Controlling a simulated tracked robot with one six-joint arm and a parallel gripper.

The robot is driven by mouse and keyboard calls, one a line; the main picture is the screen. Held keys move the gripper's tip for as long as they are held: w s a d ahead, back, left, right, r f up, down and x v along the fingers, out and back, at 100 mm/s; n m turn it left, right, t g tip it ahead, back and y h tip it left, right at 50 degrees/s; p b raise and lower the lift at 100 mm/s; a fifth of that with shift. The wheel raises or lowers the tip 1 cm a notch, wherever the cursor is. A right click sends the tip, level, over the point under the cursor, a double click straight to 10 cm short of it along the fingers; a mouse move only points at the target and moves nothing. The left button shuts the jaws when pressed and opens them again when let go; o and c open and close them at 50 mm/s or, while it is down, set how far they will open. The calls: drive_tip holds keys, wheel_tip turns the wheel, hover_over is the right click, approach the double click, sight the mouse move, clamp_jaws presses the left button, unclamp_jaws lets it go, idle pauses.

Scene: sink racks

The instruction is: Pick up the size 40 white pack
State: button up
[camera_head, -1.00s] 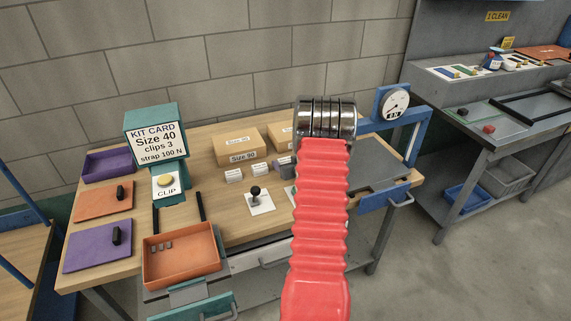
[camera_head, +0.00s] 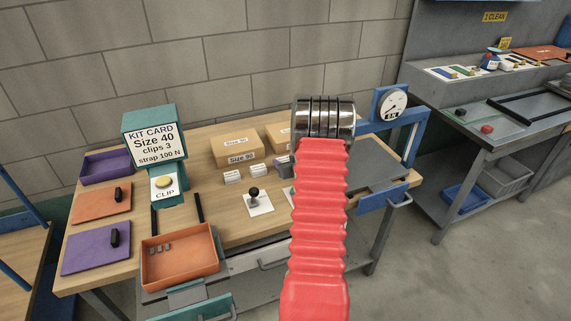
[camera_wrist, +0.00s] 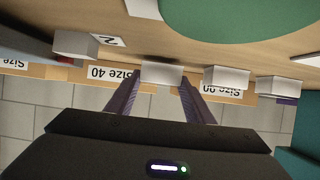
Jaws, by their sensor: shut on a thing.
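My gripper (camera_wrist: 160,84) is seen in the wrist view, its two purple fingers on either side of a white pack (camera_wrist: 162,74). It is shut on this pack, which is in front of a brown box with a "Size 40" label (camera_wrist: 108,72). The wrist picture is upside down. Other white packs stand to the right (camera_wrist: 226,78) and left (camera_wrist: 75,45) of the held one. Whether the held pack is clear of the bench I cannot tell. In the head view my red arm hides the gripper and the held pack.
In the head view, a "Size 90" box (camera_head: 235,150) and white packs (camera_head: 232,177) stand on the wooden bench. A black-knobbed stand (camera_head: 255,197), an orange tray (camera_head: 180,262) and a kit card reading Size 40 (camera_head: 153,142) are to the left. A blue frame with a dial (camera_head: 392,103) is right.

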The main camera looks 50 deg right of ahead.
wheel_tip(320, 180, up, 27)
idle(0.5)
drive_tip(key=shift+a, duration=0.1)
idle(0.4)
